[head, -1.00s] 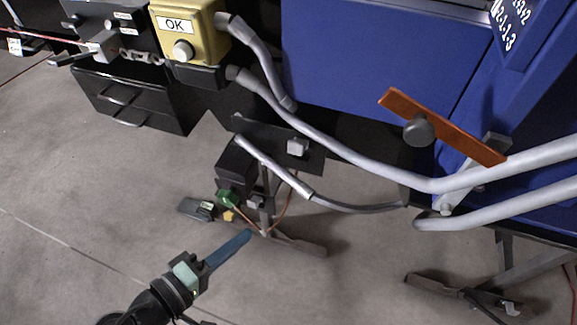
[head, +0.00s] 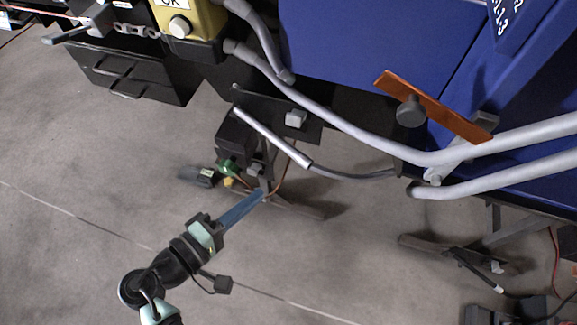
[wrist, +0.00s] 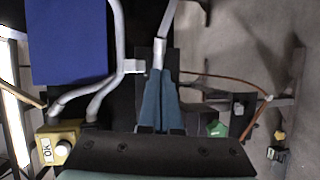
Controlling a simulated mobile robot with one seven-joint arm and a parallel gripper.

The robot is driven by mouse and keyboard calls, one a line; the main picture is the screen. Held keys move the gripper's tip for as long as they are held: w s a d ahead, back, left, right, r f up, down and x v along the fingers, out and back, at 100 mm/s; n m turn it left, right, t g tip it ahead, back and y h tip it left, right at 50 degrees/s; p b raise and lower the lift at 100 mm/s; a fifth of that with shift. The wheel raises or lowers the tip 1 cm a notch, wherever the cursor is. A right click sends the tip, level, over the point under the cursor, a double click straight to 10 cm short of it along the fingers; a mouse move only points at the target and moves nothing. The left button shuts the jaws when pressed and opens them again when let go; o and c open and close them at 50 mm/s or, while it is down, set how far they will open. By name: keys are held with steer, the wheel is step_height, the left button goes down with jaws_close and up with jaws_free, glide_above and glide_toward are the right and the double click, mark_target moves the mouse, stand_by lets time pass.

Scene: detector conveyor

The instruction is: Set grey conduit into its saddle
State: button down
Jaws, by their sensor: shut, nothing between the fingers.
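A short light-grey conduit (head: 272,137) slants across the front of a black bracket plate (head: 255,103), its lower right end running into a thin darker cable. A small pale-grey block (head: 297,118), possibly the saddle, sits on the plate, apart from the conduit. The block also shows in the wrist view (wrist: 133,66). My gripper (head: 262,194), with long blue fingers, is shut and empty, below the conduit in the head view. In the wrist view the fingertips (wrist: 159,72) overlap the conduit's near end (wrist: 159,54); I cannot tell whether they touch.
Two long grey conduits (head: 360,150) run from the yellow OK box (head: 192,20) past blue panels (head: 370,40). An orange bar (head: 435,107) with a black knob stands at right. Green and yellow parts and thin wires lie around the stand below the plate. The floor at left is clear.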

mark_target(299, 162)
steer(key=x, duration=1)
steer(key=shift+w+d+f+p, duration=0.1)
steer(key=shift+w+d+p, duration=0.15)
steer(key=shift+p, duration=0.05)
